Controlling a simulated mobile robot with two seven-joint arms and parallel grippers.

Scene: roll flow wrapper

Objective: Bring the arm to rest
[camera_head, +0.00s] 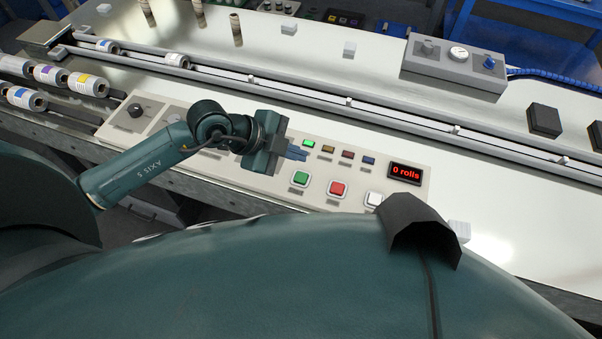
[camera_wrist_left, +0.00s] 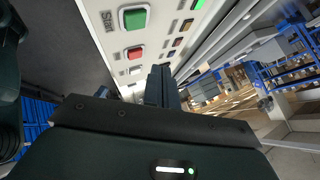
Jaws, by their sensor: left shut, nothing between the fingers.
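My left arm (camera_head: 140,173) reaches in from the left over the control panel (camera_head: 235,180). My left gripper (camera_head: 297,153) is shut and empty, with its fingertips over the panel, left of the small row of lights and above the green button (camera_head: 300,178). In the left wrist view the shut fingers (camera_wrist_left: 161,85) point along the panel, past the green Start button (camera_wrist_left: 134,17) and the red button (camera_wrist_left: 135,53). In the head view the red button (camera_head: 337,188) and a white button (camera_head: 374,199) lie to the right. My right gripper is not in view.
A display (camera_head: 405,172) reads "0 rolls". A conveyor rail (camera_head: 300,95) runs behind the panel. Several rolls (camera_head: 88,84) lie at the left. The white top beside the panel at right is mostly clear.

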